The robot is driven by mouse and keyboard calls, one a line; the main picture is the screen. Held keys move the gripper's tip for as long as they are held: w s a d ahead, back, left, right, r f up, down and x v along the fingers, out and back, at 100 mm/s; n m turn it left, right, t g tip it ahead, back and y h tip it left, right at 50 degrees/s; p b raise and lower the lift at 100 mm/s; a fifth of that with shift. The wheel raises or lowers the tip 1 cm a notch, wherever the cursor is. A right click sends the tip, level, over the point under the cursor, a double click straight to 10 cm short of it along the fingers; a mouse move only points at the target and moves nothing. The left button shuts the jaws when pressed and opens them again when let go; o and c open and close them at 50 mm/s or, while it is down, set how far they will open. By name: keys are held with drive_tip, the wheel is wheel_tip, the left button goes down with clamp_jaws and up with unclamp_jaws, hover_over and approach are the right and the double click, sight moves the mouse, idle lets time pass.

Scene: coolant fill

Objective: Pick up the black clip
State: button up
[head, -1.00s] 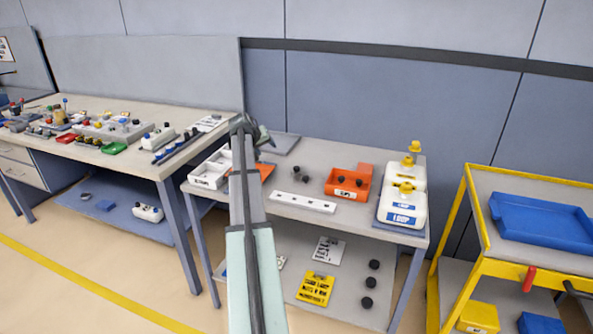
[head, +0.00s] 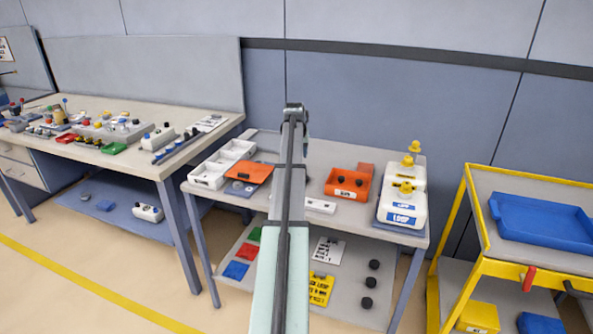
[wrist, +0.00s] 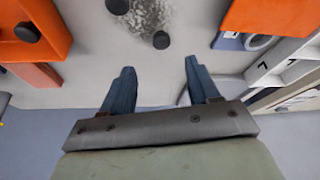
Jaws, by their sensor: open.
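In the wrist view my gripper (wrist: 160,66) is open and empty, its two dark blue fingers apart above the grey bench top. Two small dark pieces lie on the bench beyond the fingertips: one black piece (wrist: 161,40) beside a speckled grey patch, and another dark piece (wrist: 118,6) at the top edge. I cannot tell which of them is the black clip. Neither is touched by the fingers. In the head view my arm hides this spot.
An orange tray (head: 342,193) with dark pieces stands to the right. A white compartment tray (head: 207,181) and an orange panel (head: 250,172) are to the left. A white strip (head: 320,206) lies in front. White jugs with yellow caps (head: 403,206) stand at the right end.

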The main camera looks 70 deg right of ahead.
drive_tip(key=x, duration=0.9)
drive_tip(key=shift+w, duration=0.15)
drive_tip(key=shift+r, duration=0.1)
drive_tip(key=shift+c, duration=0.2)
drive_tip(key=c, duration=1.1)
